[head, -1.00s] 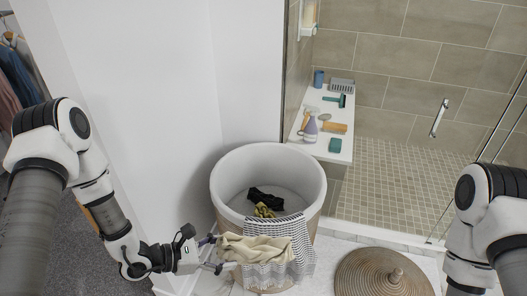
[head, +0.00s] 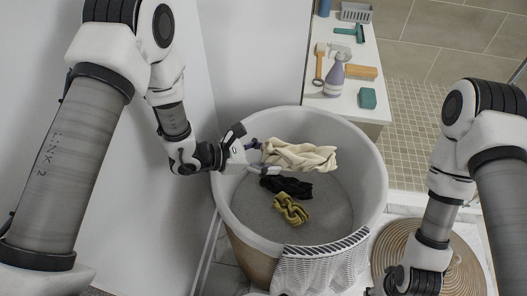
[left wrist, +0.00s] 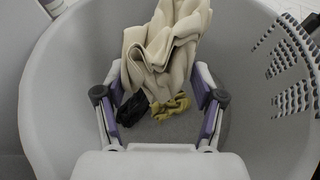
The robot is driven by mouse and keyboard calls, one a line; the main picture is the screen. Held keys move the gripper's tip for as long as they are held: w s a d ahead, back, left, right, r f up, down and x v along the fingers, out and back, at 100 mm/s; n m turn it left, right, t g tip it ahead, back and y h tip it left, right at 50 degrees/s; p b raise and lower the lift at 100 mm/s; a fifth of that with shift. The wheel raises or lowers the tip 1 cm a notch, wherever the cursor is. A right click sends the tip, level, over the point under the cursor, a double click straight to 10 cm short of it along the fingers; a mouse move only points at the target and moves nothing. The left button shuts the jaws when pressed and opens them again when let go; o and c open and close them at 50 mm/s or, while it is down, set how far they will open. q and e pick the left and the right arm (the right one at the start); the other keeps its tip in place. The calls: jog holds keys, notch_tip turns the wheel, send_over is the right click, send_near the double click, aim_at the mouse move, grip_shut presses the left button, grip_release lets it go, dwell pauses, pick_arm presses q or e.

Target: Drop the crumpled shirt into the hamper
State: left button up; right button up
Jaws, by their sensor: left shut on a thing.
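The crumpled cream shirt (head: 305,155) is held in my left gripper (head: 258,157), above the inside of the hamper (head: 376,185). The hamper is round and open, with a pale lining and a tan outer side. In the left wrist view the shirt (left wrist: 165,50) bunches between the fingers of my left gripper (left wrist: 160,85), with the hamper wall (left wrist: 50,90) around it. A black cloth (head: 287,187) and a yellow patterned cloth (head: 291,209) lie on the hamper floor below. My right arm enters at the right; its gripper fingers are not seen.
A striped towel (head: 320,270) hangs over the hamper's near rim. A round woven lid (head: 392,243) lies on the floor to the right, partly behind my right arm. A white ledge (head: 347,105) behind holds a purple bottle (head: 334,78) and brushes. A white wall is at the left.

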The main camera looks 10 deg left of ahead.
pick_arm(q)
notch_tip(320, 180, down, 3)
jog(key=shift+w+a+f+b, duration=0.1)
jog(key=shift+b, duration=0.6)
jog(key=o, duration=1.3)
notch_tip(320, 180, up, 10)
